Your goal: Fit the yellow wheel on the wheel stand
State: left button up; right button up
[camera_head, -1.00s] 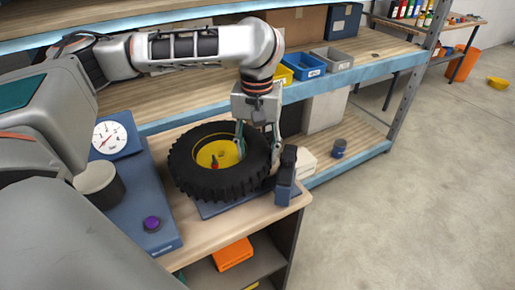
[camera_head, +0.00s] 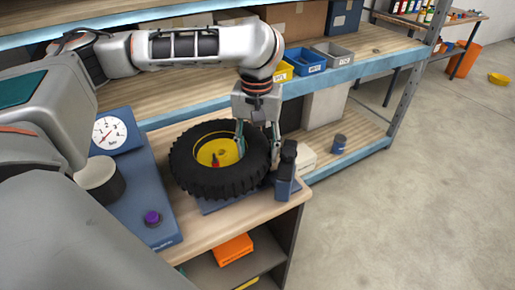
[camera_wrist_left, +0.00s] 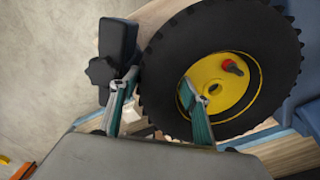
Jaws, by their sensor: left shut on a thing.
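The yellow wheel (camera_head: 228,150) has a black knobbly tyre around a yellow hub and lies roughly flat over the blue wheel stand (camera_head: 216,207). A red-tipped pin (camera_head: 214,160) shows inside the hub, off its middle. In the left wrist view the wheel (camera_wrist_left: 247,95) fills the right side, with the red tip (camera_wrist_left: 232,67) near a small hub opening. My left gripper (camera_head: 257,145) is shut on the tyre's right side, one finger inside the rim and one outside. How the wheel's underside meets the stand is hidden. My right gripper is not in view.
A dark blue upright post (camera_head: 285,172) stands close to the tyre's right side. A blue dial scale (camera_head: 110,132) and a purple button (camera_head: 152,218) are left of the wheel. Shelves with bins (camera_head: 305,61) run behind. Open floor (camera_head: 420,190) lies to the right.

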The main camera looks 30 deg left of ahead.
pick_arm(q)
jog(key=shift+f, duration=1.55)
dwell(0.8)
jog(key=o, duration=1.7)
jog(key=shift+s+a, duration=0.1)
jog(key=shift+d, duration=0.2)
jog(key=shift+c, duration=0.8)
jog(key=shift+r, duration=0.3)
jog(key=shift+r, duration=0.5)
jog(key=shift+o, duration=0.2)
jog(key=shift+r, duration=0.25)
